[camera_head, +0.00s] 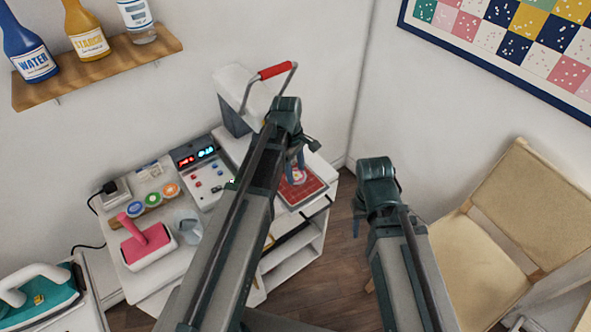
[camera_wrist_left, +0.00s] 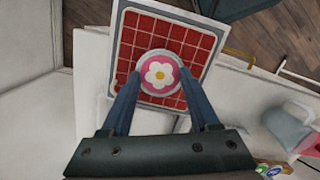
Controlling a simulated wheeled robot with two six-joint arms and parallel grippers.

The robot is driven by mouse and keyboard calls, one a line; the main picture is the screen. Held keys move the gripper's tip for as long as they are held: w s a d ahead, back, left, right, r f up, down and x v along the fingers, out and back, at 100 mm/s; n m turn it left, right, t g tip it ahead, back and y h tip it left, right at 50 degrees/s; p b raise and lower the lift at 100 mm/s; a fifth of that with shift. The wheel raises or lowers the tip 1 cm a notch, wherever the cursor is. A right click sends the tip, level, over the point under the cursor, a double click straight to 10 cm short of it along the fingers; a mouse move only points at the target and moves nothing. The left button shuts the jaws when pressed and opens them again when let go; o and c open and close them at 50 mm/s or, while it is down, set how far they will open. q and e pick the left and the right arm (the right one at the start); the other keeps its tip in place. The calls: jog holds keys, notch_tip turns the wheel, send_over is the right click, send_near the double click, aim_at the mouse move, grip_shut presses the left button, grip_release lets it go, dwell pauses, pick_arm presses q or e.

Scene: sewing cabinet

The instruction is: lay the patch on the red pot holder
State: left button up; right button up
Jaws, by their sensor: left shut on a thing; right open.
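The patch (camera_wrist_left: 160,73) is a round pink disc with a white flower and a pale rim. It sits between the two fingertips of my left gripper (camera_wrist_left: 158,76), which is shut on it. The red pot holder (camera_wrist_left: 198,40), with a pale grid, lies under the patch in the left wrist view. I cannot tell whether the patch touches it. In the head view the pot holder (camera_head: 312,192) is on the right of the white cabinet, with the patch (camera_head: 298,177) over it below my left gripper (camera_head: 296,168). My right gripper (camera_head: 360,208) is open, apart to the right, its fingers mostly hidden.
A white cabinet (camera_head: 283,277) holds a control panel with lit digits (camera_head: 195,156), coloured spools (camera_head: 152,199) and a pink-handled tool (camera_head: 145,240). A red-handled box (camera_head: 232,118) stands behind. A teal iron (camera_head: 45,295) is at lower left, a beige chair (camera_head: 480,250) at right.

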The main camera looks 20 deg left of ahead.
pick_arm(q)
jog(key=shift+f+b, duration=0.4)
jog(key=shift+f, duration=0.4)
jog(key=o, duration=1.4)
jog(key=shift+r, duration=0.1)
jog(key=r+p, duration=0.5)
jog(key=a+r+p, duration=0.1)
jog(key=r+p, duration=0.1)
jog(key=shift+w+r+p, duration=0.2)
jog(key=shift+r+p, duration=0.05)
jog(key=shift+p, duration=0.05)
jog(key=shift+f, duration=0.1)
